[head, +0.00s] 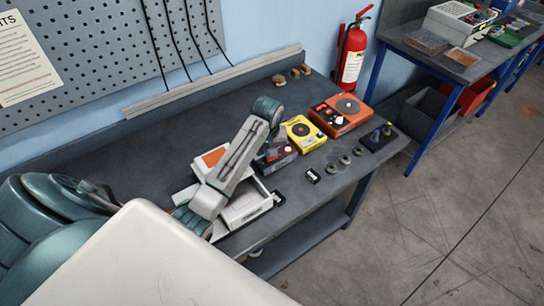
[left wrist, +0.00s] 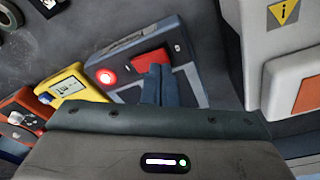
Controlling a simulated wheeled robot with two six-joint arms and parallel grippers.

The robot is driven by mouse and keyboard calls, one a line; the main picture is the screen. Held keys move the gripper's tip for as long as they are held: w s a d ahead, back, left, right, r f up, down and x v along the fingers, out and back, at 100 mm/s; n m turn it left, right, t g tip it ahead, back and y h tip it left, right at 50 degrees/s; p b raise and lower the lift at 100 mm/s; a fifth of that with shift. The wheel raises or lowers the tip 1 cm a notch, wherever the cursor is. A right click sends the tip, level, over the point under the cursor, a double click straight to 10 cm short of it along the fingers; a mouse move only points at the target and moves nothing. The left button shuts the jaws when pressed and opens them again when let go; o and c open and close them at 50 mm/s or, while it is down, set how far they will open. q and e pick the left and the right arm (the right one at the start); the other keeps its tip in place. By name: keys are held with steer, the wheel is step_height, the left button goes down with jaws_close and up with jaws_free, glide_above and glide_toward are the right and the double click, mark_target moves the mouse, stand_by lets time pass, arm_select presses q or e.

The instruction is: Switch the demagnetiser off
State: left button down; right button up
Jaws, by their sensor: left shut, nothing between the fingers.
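The demagnetiser appears to be the dark blue-grey box (head: 278,164) on the bench, between the yellow device and the white unit; its label is too small to read. In the left wrist view the box (left wrist: 186,48) has a red switch (left wrist: 146,61) on its top panel and a glowing red lamp (left wrist: 106,77) beside it. My left gripper (head: 271,155) is shut and empty over the box. In the left wrist view its closed fingertips (left wrist: 155,72) are at the switch's edge and hide part of it; I cannot tell whether they touch. My right gripper is out of view.
A yellow device (head: 302,132) and an orange device (head: 341,114) stand to the right of the box. A white unit (head: 245,207) stands left, partly behind my arm. Several small rings (head: 345,159) and a small black-and-white item (head: 313,175) lie near the front edge.

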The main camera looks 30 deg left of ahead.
mark_target(268, 159)
arm_select(q)
steer(key=shift+f, duration=0.7)
stand_by(0.3)
steer(key=shift+r+p, duration=0.45)
steer(key=shift+r, duration=3.1)
steer(key=shift+f, duration=0.1)
